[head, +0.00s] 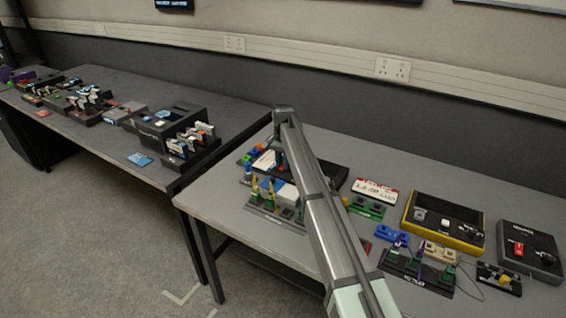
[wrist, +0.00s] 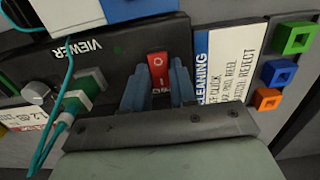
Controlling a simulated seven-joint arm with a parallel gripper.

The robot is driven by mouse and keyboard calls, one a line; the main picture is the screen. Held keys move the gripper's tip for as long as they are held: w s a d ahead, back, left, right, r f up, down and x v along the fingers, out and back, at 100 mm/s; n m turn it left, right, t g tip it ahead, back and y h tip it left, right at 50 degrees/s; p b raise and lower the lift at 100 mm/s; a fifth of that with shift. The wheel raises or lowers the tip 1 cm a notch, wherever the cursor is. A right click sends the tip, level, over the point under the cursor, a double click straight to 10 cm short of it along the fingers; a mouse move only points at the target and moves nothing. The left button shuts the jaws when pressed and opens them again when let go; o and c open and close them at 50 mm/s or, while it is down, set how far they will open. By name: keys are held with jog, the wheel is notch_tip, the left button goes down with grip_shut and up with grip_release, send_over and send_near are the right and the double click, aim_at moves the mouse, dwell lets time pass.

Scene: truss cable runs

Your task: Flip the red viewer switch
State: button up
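The red viewer switch (wrist: 157,70) is a red rocker with white marks on the dark viewer box (wrist: 112,68). The box's "VIEWER" label appears upside down in the wrist view. My gripper (wrist: 160,80) has its two blue fingers apart, one on each side of the switch. I cannot tell whether they touch it. In the head view my gripper (head: 280,160) is low over the dark viewer box (head: 325,174), behind a blue and white block. The switch is hidden there by my arm.
A green-and-white plug (wrist: 76,104) with a teal cable and a grey knob (wrist: 36,93) are left of the switch. A cleaning card (wrist: 228,65) lies right. A blue-and-white block (wrist: 75,10) is close above. A yellow-edged box (head: 418,232) stands farther right on the table.

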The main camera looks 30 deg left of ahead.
grip_shut()
jog(key=shift+w+g, duration=0.3)
jog(key=shift+g, duration=0.5)
jog(key=shift+o, duration=2.3)
grip_release()
notch_tip(320, 180, up, 14)
jog(key=w, duration=0.1)
jog(key=shift+w+f, duration=0.15)
jog(key=shift+w, duration=0.2)
